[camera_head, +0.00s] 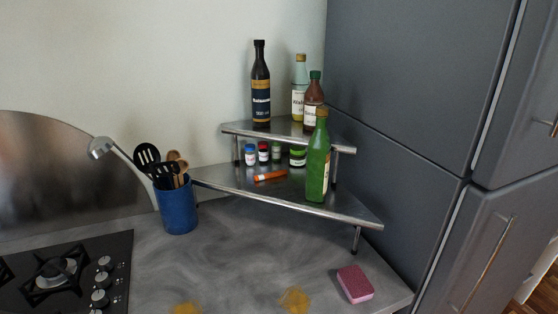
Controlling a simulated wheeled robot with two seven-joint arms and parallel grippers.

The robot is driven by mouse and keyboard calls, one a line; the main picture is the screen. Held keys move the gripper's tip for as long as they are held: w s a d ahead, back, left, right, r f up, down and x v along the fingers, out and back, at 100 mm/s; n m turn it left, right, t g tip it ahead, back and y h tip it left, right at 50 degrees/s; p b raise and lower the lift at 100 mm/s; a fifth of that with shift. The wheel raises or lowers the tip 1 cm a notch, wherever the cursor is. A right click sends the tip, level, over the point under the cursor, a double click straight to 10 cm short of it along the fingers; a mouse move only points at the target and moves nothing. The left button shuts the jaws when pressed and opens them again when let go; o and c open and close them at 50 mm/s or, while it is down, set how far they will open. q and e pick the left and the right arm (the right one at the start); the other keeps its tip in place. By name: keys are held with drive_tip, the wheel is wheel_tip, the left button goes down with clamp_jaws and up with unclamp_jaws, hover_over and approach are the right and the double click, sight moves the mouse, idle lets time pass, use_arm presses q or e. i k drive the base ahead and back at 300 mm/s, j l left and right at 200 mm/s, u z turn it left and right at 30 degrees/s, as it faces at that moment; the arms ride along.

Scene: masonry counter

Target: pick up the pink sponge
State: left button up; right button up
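The pink sponge (355,284) lies flat on the grey counter (245,258), near its right front corner. It is a rounded block with a darker pink top and a paler side. Nothing covers it and nothing touches it from above. Neither of my grippers shows in the head view.
A two-tier metal corner shelf (290,195) with bottles and small jars stands behind the sponge; one leg (356,240) is close to it. A green bottle (318,160) stands on the lower tier. A blue utensil pot (177,207) and a gas hob (70,275) are left. Yellow stains (295,299) mark the counter.

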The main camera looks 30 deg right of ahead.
sight(355, 284)
drive_tip(key=z, duration=1.4)
